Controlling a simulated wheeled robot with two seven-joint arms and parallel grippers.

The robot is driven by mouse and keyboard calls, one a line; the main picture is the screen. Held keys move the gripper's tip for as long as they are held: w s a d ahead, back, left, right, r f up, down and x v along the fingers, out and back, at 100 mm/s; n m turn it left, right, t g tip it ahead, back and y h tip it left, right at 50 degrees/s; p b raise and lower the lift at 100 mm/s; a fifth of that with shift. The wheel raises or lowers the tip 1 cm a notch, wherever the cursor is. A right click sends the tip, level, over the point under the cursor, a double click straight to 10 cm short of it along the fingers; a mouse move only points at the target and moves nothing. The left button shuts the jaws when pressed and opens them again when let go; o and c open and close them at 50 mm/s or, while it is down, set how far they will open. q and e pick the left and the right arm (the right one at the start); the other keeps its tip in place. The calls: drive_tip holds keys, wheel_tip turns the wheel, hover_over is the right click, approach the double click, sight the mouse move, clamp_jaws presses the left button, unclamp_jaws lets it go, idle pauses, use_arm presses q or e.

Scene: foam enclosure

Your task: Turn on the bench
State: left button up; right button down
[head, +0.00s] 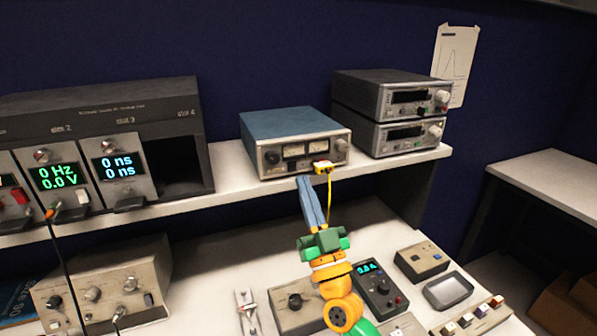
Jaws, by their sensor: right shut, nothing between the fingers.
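The bench has an upper shelf (228,172) carrying instruments. A blue-topped unit (295,140) with two meters and knobs stands at its middle; a yellow plug (323,166) with a yellow cable is at its front. My right gripper (304,181) has its long blue fingers together and empty, just below that unit's front and left of the cable; I cannot tell if it touches anything. Two stacked grey units with dark displays stand at the right, an upper one (390,95) and a lower one (400,134). The rack (100,115) at left has lit green and blue displays. My left gripper is out of view.
On the lower worktop are a knobbed beige box (105,285), a dark box with a lit display (378,290), a small button box (421,260), a grey tray (448,290) and a switch strip (475,316). A side table (550,185) stands at right.

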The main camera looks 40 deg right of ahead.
drive_tip(key=shift+w+d+f, duration=0.15)
drive_tip(key=shift+w, duration=0.45)
drive_tip(key=shift+w+d+f, duration=0.1)
drive_tip(key=shift+w, duration=0.5)
drive_tip(key=shift+w+d+f, duration=0.15)
drive_tip(key=shift+w, duration=0.45)
drive_tip(key=shift+s+b, duration=0.1)
drive_tip(key=shift+b, duration=0.3)
drive_tip(key=b, duration=0.2)
drive_tip(key=f+t+b, duration=0.1)
drive_tip(key=b, duration=0.1)
drive_tip(key=shift+w+f, duration=0.2)
drive_tip(key=shift+w, duration=0.05)
drive_tip(key=shift+w+r+p, duration=0.15)
drive_tip(key=shift+r+p, duration=0.15)
drive_tip(key=shift+r, duration=0.25)
drive_tip(key=shift+w+d, duration=0.1)
drive_tip(key=b, duration=0.3)
approach(293, 169)
drive_tip(key=shift+f, duration=0.2)
